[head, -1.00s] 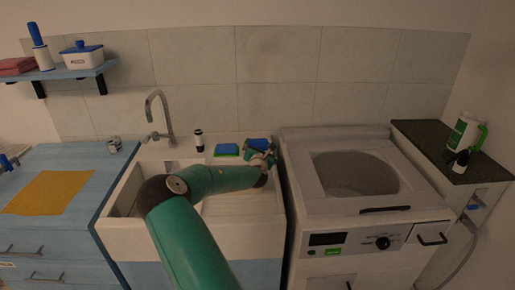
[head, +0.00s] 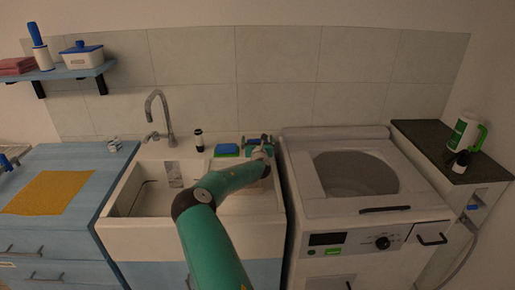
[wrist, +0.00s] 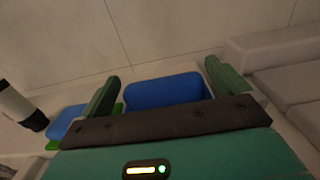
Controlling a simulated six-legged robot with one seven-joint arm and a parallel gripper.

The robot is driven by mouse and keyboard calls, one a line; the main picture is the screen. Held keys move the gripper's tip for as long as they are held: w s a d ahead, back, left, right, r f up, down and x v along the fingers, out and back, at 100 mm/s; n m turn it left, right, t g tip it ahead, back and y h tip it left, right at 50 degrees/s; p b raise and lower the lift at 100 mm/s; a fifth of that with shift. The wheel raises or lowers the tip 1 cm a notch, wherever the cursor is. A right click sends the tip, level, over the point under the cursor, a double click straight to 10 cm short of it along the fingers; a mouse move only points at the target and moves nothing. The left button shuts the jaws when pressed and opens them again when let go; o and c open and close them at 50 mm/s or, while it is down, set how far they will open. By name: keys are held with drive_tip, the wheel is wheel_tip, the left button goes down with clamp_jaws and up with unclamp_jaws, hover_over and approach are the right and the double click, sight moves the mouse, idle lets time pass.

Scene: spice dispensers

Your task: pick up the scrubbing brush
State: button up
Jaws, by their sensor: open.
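A blue block-like thing, seemingly the scrubbing brush (wrist: 165,90), lies at the back of the sink's ledge by the tiled wall. In the wrist view it sits between my two green fingers, with a gap at the right finger; its lower part is hidden behind the gripper's dark bar. In the head view the brush (head: 253,142) is mostly hidden by my gripper (head: 259,144). My gripper also shows in the wrist view (wrist: 163,78); it is open, with a finger on either side of the brush. I cannot tell whether the left finger touches it.
A blue and green sponge (head: 227,150) lies close to the left of my gripper. A dark bottle with a white band (head: 199,140) stands left of that, then the tap (head: 160,118). The washing machine (head: 345,215) stands close on the right.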

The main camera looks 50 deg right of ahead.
drive_tip(key=shift+w+d, duration=0.15)
drive_tip(key=shift+d, duration=0.1)
drive_tip(key=c, duration=0.8)
drive_tip(key=shift+c, duration=0.3)
drive_tip(key=shift+r, duration=0.1)
